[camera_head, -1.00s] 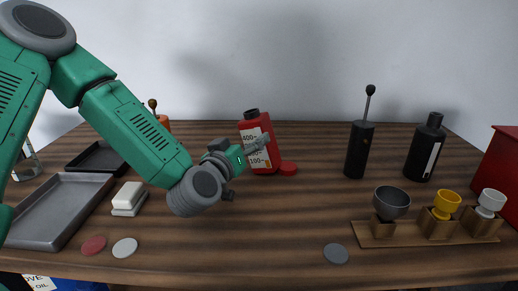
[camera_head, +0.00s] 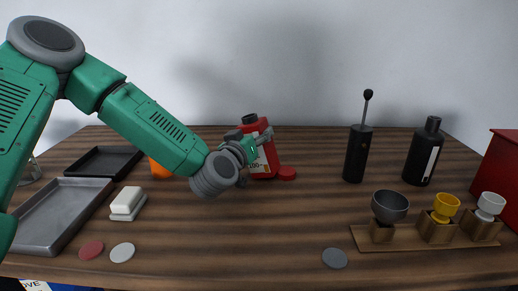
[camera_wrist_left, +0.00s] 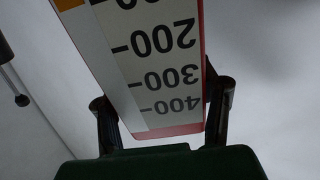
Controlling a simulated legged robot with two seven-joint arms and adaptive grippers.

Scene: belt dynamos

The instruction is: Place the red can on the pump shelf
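The red can (camera_head: 264,165), a red bottle with a dark cap and a white number scale, stands upright on the wooden table, left of centre. A red disc-like lid (camera_head: 287,173) lies beside it. My left gripper (camera_head: 262,138) reaches in from the left at the can's upper part and hides some of it. In the left wrist view the can's scale (camera_wrist_left: 160,70) fills the space between the two spread fingers. The left finger stands apart from the can; contact at the right one cannot be told. I cannot make out which thing is the pump shelf. My right gripper is not in view.
At left are a grey tray (camera_head: 45,245), a black tray (camera_head: 105,160) and white blocks (camera_head: 127,203). At right stand a black cylinder with a rod (camera_head: 357,155), a black bottle (camera_head: 422,155) and a wooden cup rack (camera_head: 420,244). The table's middle is clear.

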